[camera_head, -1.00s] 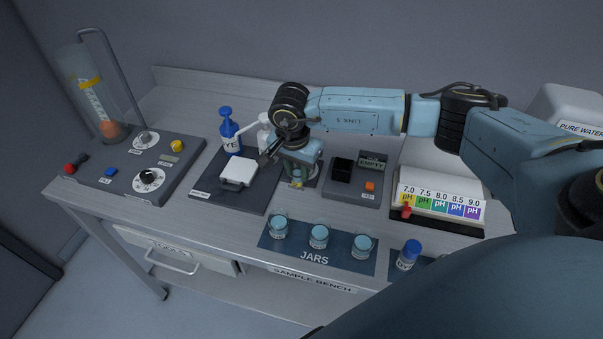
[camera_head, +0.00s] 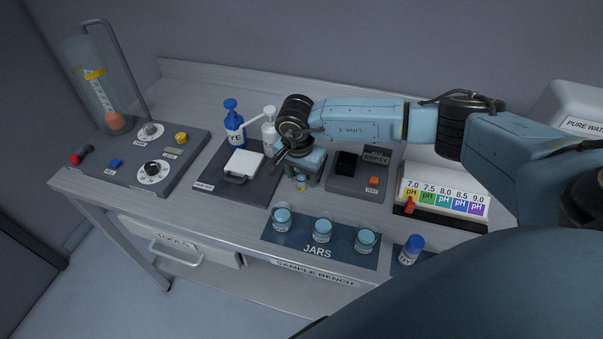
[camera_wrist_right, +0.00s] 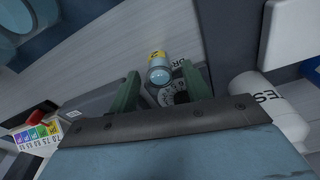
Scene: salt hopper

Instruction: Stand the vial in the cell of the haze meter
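The vial (camera_wrist_right: 159,72), small and clear with a yellow label, shows in the right wrist view between and beyond my right gripper's two green fingers (camera_wrist_right: 160,92). There is a gap on both sides of it. In the head view the vial (camera_head: 300,185) shows just below my right gripper (camera_head: 304,176), which partly hides its surroundings. The haze meter (camera_head: 345,187) is the grey box to the right of the gripper, with a black cell (camera_head: 346,163), an orange button and a display reading EMPTY. My left gripper is not in view.
Jars (camera_head: 322,230) stand on a dark mat in front. A pH chart (camera_head: 445,195) stands right of the meter.

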